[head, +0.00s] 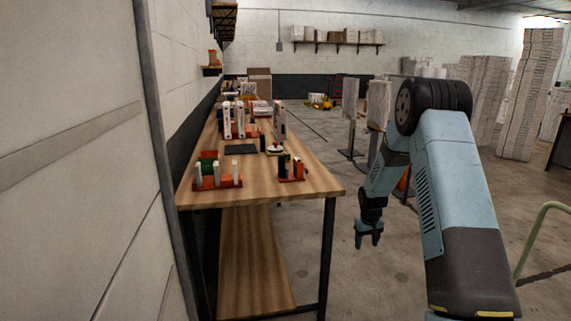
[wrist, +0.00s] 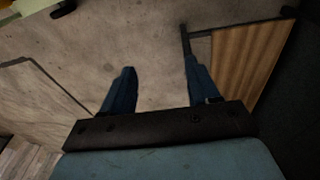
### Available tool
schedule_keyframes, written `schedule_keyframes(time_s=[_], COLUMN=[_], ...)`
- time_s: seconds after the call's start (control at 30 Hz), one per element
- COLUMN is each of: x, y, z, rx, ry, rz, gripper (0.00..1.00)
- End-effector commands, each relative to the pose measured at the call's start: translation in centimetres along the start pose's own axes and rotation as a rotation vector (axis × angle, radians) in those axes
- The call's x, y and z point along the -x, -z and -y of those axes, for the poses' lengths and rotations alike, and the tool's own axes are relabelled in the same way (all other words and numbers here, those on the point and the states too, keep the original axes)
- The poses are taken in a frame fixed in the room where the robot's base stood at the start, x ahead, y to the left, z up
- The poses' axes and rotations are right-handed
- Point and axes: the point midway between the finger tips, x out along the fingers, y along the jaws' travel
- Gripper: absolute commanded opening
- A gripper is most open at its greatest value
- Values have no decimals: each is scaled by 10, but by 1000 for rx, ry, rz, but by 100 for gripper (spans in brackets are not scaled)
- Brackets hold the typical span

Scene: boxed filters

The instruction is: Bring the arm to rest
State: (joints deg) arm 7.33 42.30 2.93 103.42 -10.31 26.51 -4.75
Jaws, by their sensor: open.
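My gripper (head: 369,240) hangs at the end of my blue and black arm, pointing down over the bare concrete floor. It is to the right of the wooden workbench (head: 262,181) and apart from it, below the level of its top. In the wrist view, the two blue fingers of my gripper (wrist: 160,82) stand apart with only floor (wrist: 150,40) between them. Nothing is held.
Red racks with white filters (head: 218,182) and a small red rack (head: 291,170) stand on the bench, with a dark pad (head: 241,149) behind. Wrapped posts (head: 350,98) stand behind my arm. Tall stacks (head: 529,95) are at the right. A green rail (head: 528,240) is close right.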

Motion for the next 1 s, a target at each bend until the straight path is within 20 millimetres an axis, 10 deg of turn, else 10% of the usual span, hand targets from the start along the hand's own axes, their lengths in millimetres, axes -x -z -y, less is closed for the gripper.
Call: schedule_keyframes(time_s=[1.0], x=[266], y=[-83], z=[28], rx=[-64], ry=[-31], rz=[-133], gripper=[60])
